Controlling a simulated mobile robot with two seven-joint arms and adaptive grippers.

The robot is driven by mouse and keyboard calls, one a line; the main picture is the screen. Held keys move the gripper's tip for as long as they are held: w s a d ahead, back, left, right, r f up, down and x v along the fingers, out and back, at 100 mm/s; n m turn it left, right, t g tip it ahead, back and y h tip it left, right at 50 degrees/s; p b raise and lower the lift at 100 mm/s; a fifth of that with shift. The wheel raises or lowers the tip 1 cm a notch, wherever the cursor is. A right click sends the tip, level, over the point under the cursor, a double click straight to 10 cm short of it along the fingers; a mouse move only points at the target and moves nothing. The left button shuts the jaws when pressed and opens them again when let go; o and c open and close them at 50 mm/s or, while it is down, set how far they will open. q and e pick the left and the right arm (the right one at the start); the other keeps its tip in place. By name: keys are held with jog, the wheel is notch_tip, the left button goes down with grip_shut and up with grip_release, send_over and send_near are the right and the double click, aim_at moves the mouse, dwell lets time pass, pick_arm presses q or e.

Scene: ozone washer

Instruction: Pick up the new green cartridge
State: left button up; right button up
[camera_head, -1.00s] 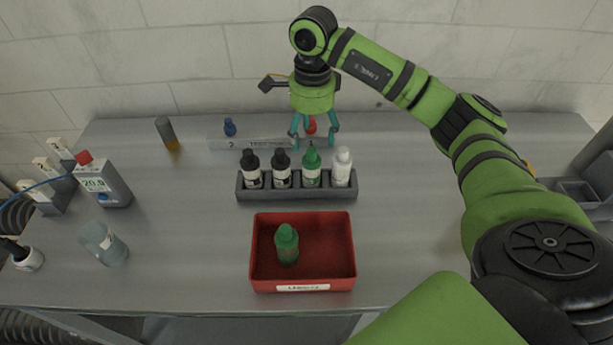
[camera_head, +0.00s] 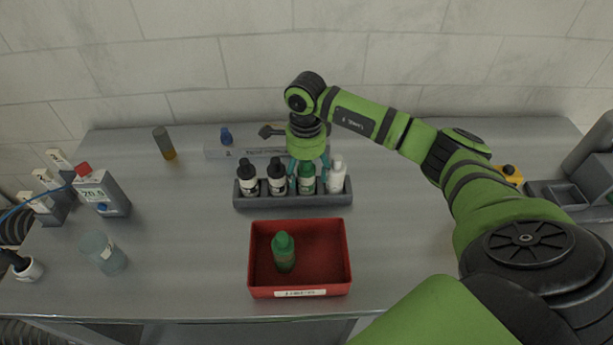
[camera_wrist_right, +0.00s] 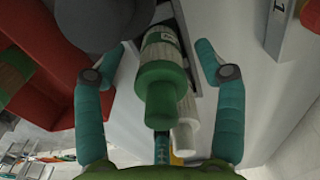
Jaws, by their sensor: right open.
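The new green cartridge (camera_head: 306,180) is a bottle with a green cap and a white label, upright in the dark rack (camera_head: 290,200) between a black-capped bottle and a white-capped bottle. In the right wrist view the green cartridge (camera_wrist_right: 162,84) lies between the two teal fingers, with a gap on each side. My right gripper (camera_head: 307,168) is open around its upper part from above. My left gripper is not in view.
The rack also holds two black-capped bottles (camera_head: 276,180) and a white-capped bottle (camera_head: 337,176) close beside the fingers. The table right of the tray is clear.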

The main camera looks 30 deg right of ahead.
jog(key=c, duration=1.2)
jog(key=shift+c, duration=0.2)
jog(key=shift+r, duration=0.1)
